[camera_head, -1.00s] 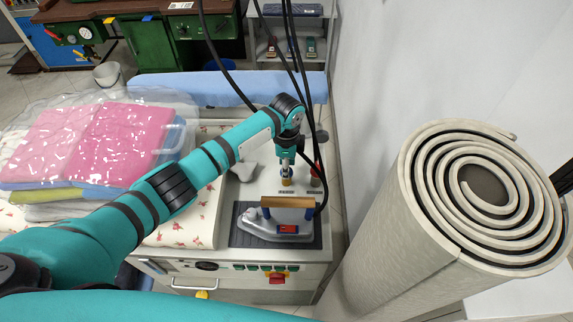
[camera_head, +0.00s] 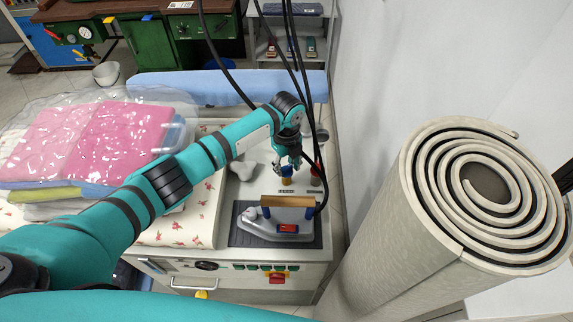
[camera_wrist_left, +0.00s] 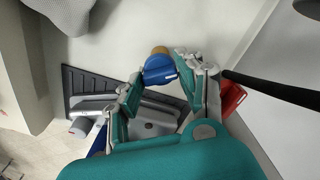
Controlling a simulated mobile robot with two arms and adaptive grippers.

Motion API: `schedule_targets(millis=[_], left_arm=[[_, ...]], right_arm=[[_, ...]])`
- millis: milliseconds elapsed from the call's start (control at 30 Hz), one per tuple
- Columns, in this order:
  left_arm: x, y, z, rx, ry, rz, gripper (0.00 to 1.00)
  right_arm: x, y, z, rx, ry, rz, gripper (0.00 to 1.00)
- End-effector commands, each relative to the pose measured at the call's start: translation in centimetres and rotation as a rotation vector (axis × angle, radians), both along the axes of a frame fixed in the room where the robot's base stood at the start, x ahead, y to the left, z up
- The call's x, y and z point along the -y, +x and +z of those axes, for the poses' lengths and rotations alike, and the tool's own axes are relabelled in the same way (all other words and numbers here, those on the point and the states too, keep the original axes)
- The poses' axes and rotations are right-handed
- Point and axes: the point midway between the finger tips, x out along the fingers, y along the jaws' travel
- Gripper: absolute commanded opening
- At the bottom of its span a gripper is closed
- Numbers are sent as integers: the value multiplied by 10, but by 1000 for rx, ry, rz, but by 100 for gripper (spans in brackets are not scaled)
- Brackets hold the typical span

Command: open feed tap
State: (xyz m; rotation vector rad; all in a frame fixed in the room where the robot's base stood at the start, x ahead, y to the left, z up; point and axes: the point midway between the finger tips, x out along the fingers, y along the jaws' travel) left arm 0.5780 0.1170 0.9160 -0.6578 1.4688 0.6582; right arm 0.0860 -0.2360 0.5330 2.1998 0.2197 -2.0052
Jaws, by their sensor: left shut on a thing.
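A small tap with a blue handle (camera_head: 286,170) and a brass-coloured body (camera_head: 286,181) stands on the pale top of the ironing unit, behind the iron. In the left wrist view the blue handle (camera_wrist_left: 158,70) lies between the fingers. My left gripper (camera_head: 289,166) reaches down from above and is shut on the blue handle. In the left wrist view its teal and grey fingers (camera_wrist_left: 165,82) sit on either side of the handle, and part of the brass shows beyond. My right gripper is not in view.
The iron (camera_head: 280,225) with a wooden handle rests on a dark mat just in front. A red-handled fitting (camera_head: 316,172) and black hoses are close on the right. A rolled mat (camera_head: 430,220) stands further right. Wrapped pink laundry (camera_head: 120,130) lies left.

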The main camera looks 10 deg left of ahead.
Motion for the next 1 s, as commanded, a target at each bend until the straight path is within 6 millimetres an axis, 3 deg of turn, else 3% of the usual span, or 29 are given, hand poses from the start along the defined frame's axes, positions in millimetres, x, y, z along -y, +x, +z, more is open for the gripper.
schedule_targets(millis=[500,1000], left_arm=[[0,0,-1,1,1,-453,6],[0,0,0,1,-1,-649,6]], right_arm=[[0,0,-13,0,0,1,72],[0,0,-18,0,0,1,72]])
